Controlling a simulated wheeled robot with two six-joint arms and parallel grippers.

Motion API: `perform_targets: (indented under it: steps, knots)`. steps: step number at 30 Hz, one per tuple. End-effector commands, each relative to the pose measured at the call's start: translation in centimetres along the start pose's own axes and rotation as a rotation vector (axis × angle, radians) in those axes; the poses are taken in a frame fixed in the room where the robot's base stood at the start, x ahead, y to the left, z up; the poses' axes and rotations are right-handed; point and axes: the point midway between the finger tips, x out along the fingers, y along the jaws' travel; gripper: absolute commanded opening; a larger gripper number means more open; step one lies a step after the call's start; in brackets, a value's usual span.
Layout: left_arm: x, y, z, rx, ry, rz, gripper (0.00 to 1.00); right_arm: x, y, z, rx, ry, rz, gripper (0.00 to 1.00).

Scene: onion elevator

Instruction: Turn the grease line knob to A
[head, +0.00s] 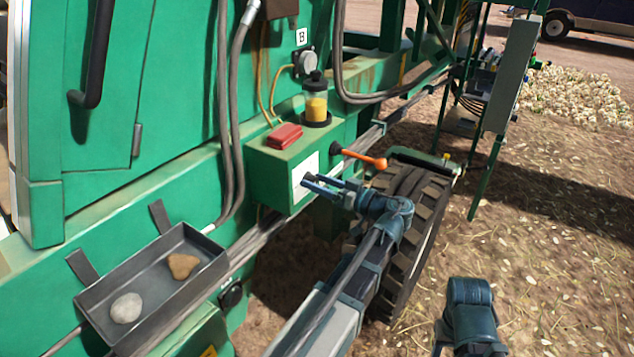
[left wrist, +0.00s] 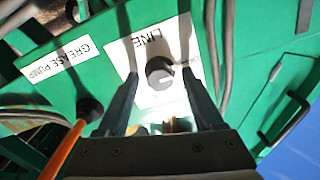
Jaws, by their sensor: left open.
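The grease line knob (left wrist: 159,72) is a round black knob with a pale mark, on a white plate (left wrist: 150,45) reading LINE. In the left wrist view the mark points to the lower right. Small lettering beside the knob is partly covered and I cannot read it. My left gripper (head: 308,184) is open in front of the green box's plate, and its fingers (left wrist: 159,78) appear on either side of the knob. I cannot tell whether they touch it. In the head view the gripper hides the knob. My right gripper is not in view; only a part of my arm shows at lower right.
An orange-handled lever (head: 365,160) sticks out just beyond the gripper. The green box (head: 270,175) carries a red block (head: 284,136) and a yellow grease jar (head: 316,105). A grey tray (head: 150,290) with two stones is at lower left. A tyre (head: 415,215) stands beside my arm.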

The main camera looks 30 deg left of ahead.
Motion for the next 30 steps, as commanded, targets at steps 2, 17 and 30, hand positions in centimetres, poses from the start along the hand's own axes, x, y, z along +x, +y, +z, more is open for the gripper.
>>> perform_targets:
  steps: [2,17,30]
  knots:
    - [0.27,-0.01,0.00,0.000,0.000,0.000,0.69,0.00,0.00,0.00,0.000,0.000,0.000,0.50]
    - [0.32,0.01,0.00,0.000,0.000,0.001,0.29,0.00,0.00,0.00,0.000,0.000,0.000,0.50]
    - [0.30,0.02,0.00,0.012,0.000,0.001,0.00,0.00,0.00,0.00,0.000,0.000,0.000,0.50]
